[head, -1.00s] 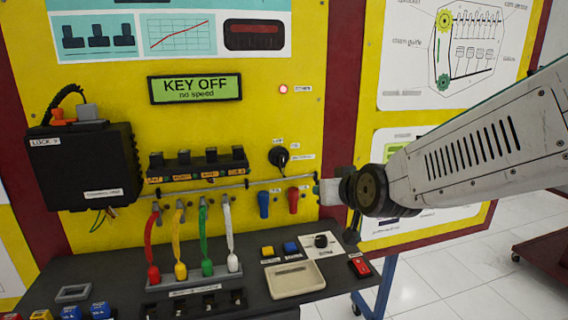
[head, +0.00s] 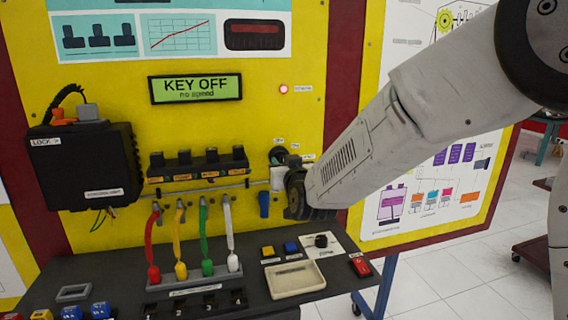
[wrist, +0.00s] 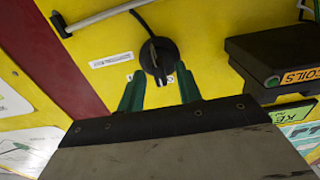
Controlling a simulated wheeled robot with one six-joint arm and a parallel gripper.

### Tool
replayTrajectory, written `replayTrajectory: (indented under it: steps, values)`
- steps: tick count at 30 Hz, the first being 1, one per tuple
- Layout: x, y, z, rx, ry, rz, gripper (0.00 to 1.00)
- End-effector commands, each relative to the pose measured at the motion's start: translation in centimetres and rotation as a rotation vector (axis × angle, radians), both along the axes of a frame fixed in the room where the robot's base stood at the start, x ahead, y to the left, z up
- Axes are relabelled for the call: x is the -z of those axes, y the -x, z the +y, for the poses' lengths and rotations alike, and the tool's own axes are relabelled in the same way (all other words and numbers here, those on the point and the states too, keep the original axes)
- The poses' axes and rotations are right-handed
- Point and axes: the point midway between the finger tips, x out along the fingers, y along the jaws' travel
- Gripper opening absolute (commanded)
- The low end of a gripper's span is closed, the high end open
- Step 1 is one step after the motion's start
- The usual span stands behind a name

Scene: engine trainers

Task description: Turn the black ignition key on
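The black ignition key (wrist: 158,57) shows in the wrist view as a round black switch with a raised grip, and a dark strip runs up from it to the left. In the head view the key switch (head: 277,154) is on the yellow panel, partly hidden by my gripper. My gripper (wrist: 159,73) is open, its two green fingers pointing at the switch, one at each side of its lower edge. I cannot tell whether they touch it. The display (head: 195,88) reads KEY OFF, no speed.
A row of black coils (head: 198,163) is left of the switch, and a blue connector (head: 264,204) hangs below it. A grey rod (wrist: 100,17) runs along the panel close by. The bench (head: 255,290) with buttons and a tray stands below.

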Motion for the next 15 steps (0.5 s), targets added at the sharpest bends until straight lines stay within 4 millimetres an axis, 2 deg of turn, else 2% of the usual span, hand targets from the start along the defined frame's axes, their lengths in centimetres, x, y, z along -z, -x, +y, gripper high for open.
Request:
replayTrajectory:
  steps: [9,10,13,15]
  values:
    - [-0.02,-0.48,0.13,0.0,0.0,0.0,0.35]
    - [-0.02,-0.47,0.13,0.0,0.0,0.0,0.32]
    - [-0.02,-0.46,0.13,0.0,0.0,0.0,0.04]
    - [-0.02,-0.46,0.13,0.0,0.0,0.0,0.0]
